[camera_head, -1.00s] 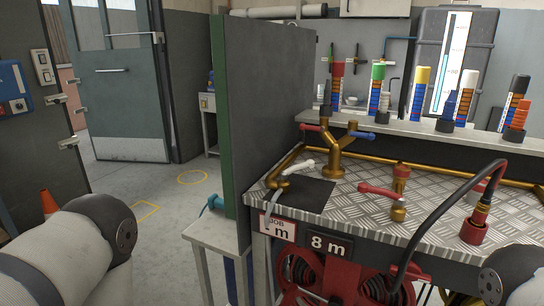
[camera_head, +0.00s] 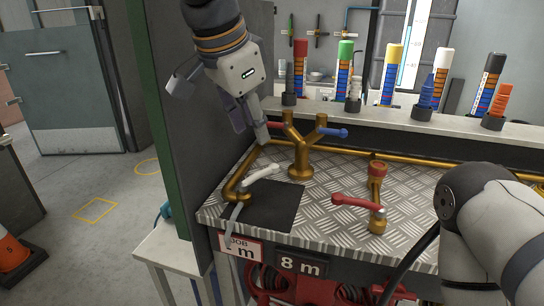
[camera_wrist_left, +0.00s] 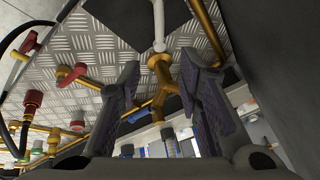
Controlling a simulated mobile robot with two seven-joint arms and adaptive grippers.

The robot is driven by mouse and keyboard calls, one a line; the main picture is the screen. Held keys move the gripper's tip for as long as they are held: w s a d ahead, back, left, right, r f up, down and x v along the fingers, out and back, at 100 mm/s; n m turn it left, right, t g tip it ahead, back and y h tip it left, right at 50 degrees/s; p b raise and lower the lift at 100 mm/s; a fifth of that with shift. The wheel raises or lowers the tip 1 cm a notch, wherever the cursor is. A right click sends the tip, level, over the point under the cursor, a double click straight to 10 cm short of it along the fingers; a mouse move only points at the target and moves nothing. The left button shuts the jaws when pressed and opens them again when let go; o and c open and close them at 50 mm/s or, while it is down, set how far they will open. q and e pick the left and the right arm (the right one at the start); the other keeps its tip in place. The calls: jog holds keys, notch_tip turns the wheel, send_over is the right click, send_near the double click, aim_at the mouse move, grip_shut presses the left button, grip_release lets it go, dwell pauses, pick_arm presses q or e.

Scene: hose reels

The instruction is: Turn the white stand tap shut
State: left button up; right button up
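The white stand tap is a bent brass pipe (camera_head: 236,186) with a white lever (camera_head: 262,173), at the left end of the checker-plate bench by a black mat. Its lever points right and slightly away. In the left wrist view the lever (camera_wrist_left: 158,25) shows at the top, beyond the fingertips. My left gripper (camera_head: 252,131) hangs above and behind the tap, near the dark panel, fingers pointing down. In the left wrist view the left gripper (camera_wrist_left: 159,68) is open and empty, not touching the lever. My right gripper is outside the frames; only my right arm shows.
A brass Y-fitting (camera_head: 298,152) with red and blue levers stands just behind the tap. A red-levered tap (camera_head: 377,205) stands to the right. A tall dark panel (camera_head: 200,130) closes the bench's left side. Coloured cylinders line the shelf behind.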

aim_at(266, 169)
pick_arm(q)
jog(key=x, duration=1.1)
jog(key=shift+a+f+b, duration=0.1)
jog(key=shift+a+b, duration=0.05)
jog(key=shift+b, duration=0.25)
grip_shut()
